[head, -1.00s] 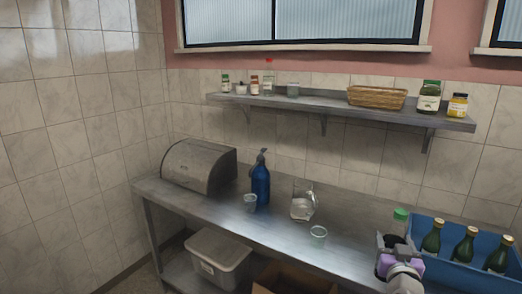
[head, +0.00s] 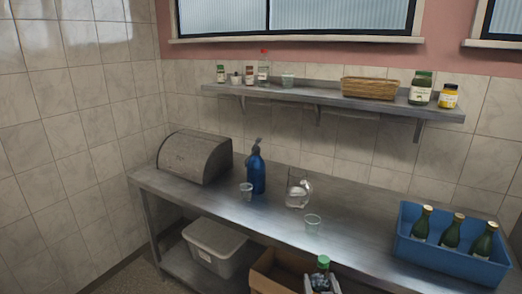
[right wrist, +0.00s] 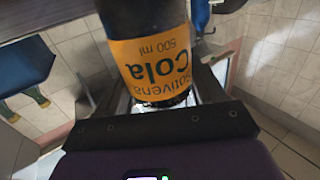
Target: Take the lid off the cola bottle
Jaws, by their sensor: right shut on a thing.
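The cola bottle (right wrist: 150,60) has an orange label reading "Cola" and fills the top middle of the right wrist view, upside down in that picture. In the head view, the bottle's green lid (head: 323,261) is on it, at the bottom edge. My right gripper (head: 321,283) is shut on the bottle, which is close to upright. The gripper and bottle are in front of the counter's front edge. The lower part of the bottle is hidden or cut off. My left gripper is not in view.
A steel counter (head: 345,245) carries a glass (head: 312,223), a jug (head: 297,192), a blue siphon bottle (head: 256,174) and a blue crate (head: 440,262) of green bottles. A cardboard box (head: 263,283) and a white bin (head: 208,252) are below. The counter's front middle is clear.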

